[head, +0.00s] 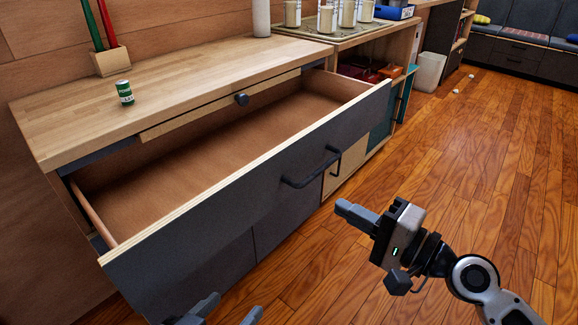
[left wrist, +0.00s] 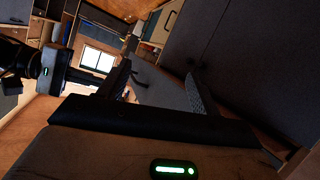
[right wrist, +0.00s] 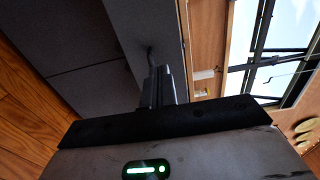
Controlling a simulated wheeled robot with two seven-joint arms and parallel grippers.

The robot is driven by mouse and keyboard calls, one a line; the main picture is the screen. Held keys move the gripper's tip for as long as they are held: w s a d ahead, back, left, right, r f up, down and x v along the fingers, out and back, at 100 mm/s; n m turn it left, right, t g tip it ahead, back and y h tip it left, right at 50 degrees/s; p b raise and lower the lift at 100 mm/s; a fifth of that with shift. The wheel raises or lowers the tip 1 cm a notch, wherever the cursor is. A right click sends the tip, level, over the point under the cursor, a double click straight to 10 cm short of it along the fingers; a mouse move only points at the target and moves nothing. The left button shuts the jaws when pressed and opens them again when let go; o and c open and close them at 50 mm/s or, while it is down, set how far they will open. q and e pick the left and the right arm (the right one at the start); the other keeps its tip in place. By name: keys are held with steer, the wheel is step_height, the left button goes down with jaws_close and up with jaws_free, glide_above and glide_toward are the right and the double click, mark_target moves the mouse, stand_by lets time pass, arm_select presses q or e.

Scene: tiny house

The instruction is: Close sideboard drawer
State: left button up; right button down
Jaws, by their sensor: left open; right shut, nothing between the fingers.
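The sideboard drawer (head: 215,190) is pulled far out of the wooden-topped sideboard, and its visible interior is empty. Its dark grey front has a black bar handle (head: 312,167) on the right part. My right gripper (head: 345,208) is shut and empty, in front of the drawer near the handle, apart from it in the head view. In the right wrist view its closed fingers (right wrist: 158,86) point toward the grey drawer front (right wrist: 145,25). My left gripper (head: 228,310) is open and empty at the bottom edge, low before the drawer front; its spread fingers show in the left wrist view (left wrist: 153,88).
A green can (head: 124,92) and a holder with pencils (head: 111,60) stand on the sideboard top. A shelf unit with jars (head: 326,20) adjoins at the right. A pale bin (head: 430,70) stands beyond. The wooden floor (head: 480,150) at the right is mostly clear.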

mark_target(277, 172)
steer(key=x, duration=0.6)
steer(key=p+x, duration=0.1)
steer(key=x, duration=0.4)
steer(key=shift+a, duration=0.5)
steer(key=shift+w+a, duration=0.3)
steer(key=shift+w, duration=0.1)
